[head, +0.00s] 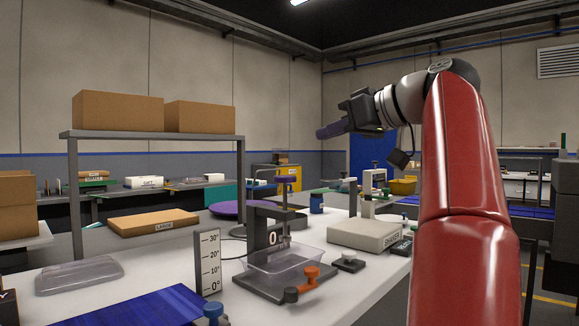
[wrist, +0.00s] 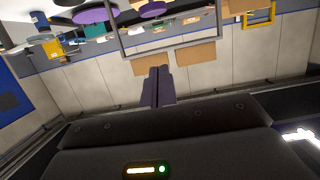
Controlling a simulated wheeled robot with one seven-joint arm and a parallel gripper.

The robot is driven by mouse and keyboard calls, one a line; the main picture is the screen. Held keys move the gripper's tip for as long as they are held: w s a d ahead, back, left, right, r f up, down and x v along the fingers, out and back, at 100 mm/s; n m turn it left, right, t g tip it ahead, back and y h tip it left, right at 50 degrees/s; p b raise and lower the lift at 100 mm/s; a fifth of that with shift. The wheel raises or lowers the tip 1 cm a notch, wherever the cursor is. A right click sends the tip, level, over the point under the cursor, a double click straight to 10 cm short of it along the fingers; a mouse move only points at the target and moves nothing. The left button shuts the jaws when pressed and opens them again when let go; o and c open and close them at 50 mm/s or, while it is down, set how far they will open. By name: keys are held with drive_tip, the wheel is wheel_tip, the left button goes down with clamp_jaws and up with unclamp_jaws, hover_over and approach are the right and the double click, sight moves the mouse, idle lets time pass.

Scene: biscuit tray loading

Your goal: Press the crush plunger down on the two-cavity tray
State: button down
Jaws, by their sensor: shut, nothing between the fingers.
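The tray's two cavities cannot be made out. My gripper (head: 322,132) is high above the table, above and to the right of the plunger in the picture, and apart from it. In the wrist view its fingers (wrist: 158,72) are shut together and empty.
An orange lever (head: 311,273) is at the front of the stand. A white angle gauge (head: 208,262) stands left of it, and a pale grey box (head: 365,235) lies to the right. Another clear tray (head: 80,273) and a blue mat (head: 140,310) lie at the left.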

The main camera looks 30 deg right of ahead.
drive_tip(key=shift+w, duration=0.1)
drive_tip(key=x, duration=0.6)
drive_tip(key=f+x, duration=0.1)
drive_tip(key=x, duration=0.3)
drive_tip(key=shift+f, duration=1.55)
